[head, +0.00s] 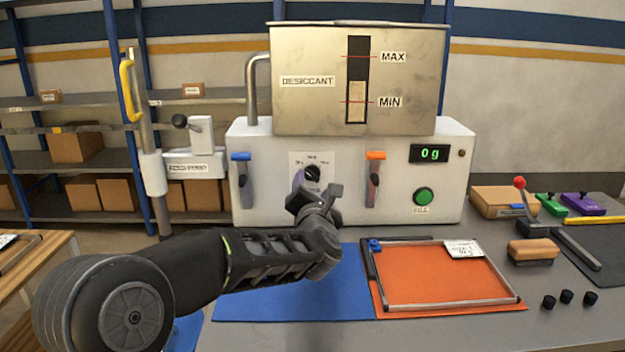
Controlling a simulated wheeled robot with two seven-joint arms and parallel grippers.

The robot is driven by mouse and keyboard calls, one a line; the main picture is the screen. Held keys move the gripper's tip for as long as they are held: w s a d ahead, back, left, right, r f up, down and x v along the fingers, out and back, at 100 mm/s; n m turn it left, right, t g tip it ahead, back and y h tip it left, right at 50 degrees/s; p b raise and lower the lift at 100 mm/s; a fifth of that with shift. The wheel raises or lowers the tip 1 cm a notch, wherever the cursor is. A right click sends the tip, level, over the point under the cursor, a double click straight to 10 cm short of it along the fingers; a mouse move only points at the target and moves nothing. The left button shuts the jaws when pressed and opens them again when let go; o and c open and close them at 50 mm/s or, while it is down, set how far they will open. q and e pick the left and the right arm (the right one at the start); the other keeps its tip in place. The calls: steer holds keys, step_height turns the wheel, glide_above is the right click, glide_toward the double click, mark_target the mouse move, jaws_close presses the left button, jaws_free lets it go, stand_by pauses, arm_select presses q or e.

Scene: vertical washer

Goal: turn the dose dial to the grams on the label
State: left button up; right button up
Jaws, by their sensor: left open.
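The dose dial (312,173) is a small black knob on a white scale plate (298,160) on the front of the white dispenser (270,200). My left gripper (317,188) is open, just in front of and below the dial. It hides the lower part of the scale plate, and I cannot tell whether it touches the knob. The small print on the scale is too fine to read. A white label (464,249) lies at the top right corner of a framed orange mat; its writing is too small to read surely. My right gripper is not in view.
The green display (430,154) reads 0g above a green FILL button (424,196). A blue lever (241,180) and an orange lever (374,180) flank the dial. A blue mat (290,290) and the orange mat (440,275) lie in front. Three black knobs (566,297) stand right.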

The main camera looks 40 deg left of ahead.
mark_target(312, 177)
arm_select(q)
steer(key=x, duration=0.4)
steer(key=shift+w+a, duration=0.15)
steer(key=shift+w, duration=0.05)
steer(key=shift+c, duration=0.3)
jaws_close()
